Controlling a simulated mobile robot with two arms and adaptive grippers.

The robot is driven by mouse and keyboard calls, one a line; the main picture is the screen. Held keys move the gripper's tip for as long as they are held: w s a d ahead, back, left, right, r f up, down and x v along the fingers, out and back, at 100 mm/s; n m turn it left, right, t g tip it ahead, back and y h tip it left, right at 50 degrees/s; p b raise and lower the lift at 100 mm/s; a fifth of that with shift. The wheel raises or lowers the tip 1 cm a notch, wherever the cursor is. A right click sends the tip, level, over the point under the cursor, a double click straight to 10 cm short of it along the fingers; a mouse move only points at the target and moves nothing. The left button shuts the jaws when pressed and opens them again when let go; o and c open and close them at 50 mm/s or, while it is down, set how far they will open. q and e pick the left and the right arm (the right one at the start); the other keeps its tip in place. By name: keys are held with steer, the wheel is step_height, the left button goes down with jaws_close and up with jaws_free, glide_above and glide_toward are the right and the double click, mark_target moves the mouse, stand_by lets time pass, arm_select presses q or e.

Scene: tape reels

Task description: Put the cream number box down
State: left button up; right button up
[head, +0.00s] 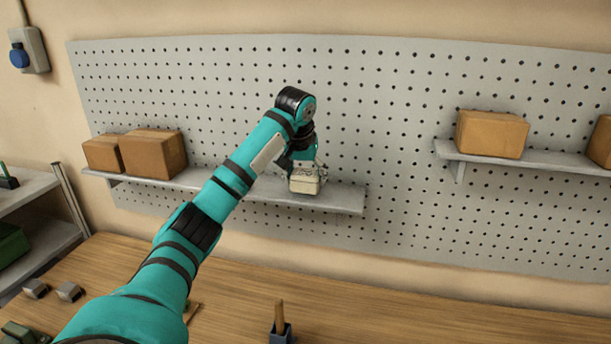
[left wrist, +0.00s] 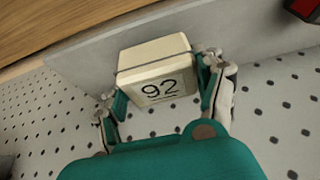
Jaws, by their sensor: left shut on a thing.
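The cream number box (head: 305,183) is at the right part of the left wall shelf (head: 340,197) in the head view. In the left wrist view the cream number box (left wrist: 155,62) shows the number 92 on its face. My left gripper (head: 303,170) is shut on the box, with a finger on each side of it in the left wrist view (left wrist: 160,85). The box is at or just above the shelf surface; I cannot tell whether it touches. My right gripper is not in view.
Two cardboard boxes (head: 152,153) stand on the left end of the same shelf. Another shelf at the right holds a cardboard box (head: 491,134). A pegboard (head: 400,130) is behind the shelf. The wooden table (head: 370,310) below holds a small dark holder (head: 281,333).

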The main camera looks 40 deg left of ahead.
arm_select(q)
steer(key=shift+f+p, duration=0.3)
steer(key=shift+f, duration=0.6)
steer(key=o, duration=1.2)
steer(key=shift+f, duration=0.15)
steer(key=shift+o, duration=0.2)
